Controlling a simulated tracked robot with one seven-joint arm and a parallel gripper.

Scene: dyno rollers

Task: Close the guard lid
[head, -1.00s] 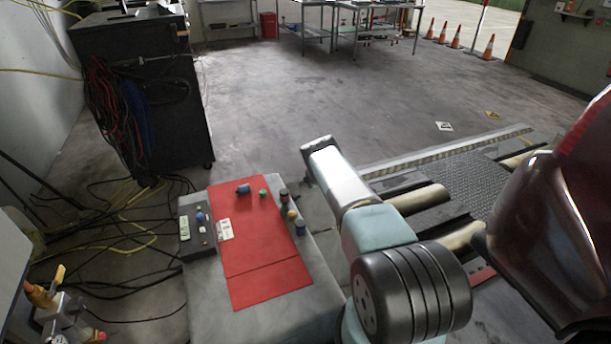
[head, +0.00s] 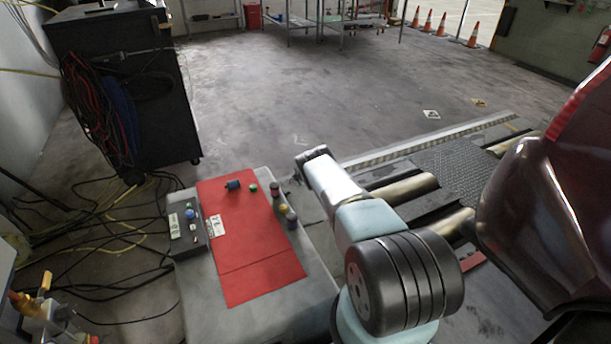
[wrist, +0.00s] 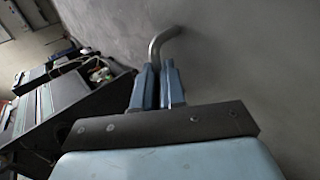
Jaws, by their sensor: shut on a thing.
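My gripper (wrist: 153,88) shows in the wrist view with its two blue-grey fingers shut on a bent grey metal bar (wrist: 166,37). The bar rises from between the fingertips and curves to the right. What it joins to does not show, and I cannot make out the guard lid for certain in either view. In the head view, my arm reaches forward past the right side of a grey bench, and my gripper is hidden.
A red panel (head: 245,262) lies on the grey bench (head: 200,285) with several small coloured parts and a button box (head: 187,222). A dark cart (head: 150,110) stands back left, cables on the floor. Metal rollers (head: 402,188) and a dark red car body (head: 550,210) are right.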

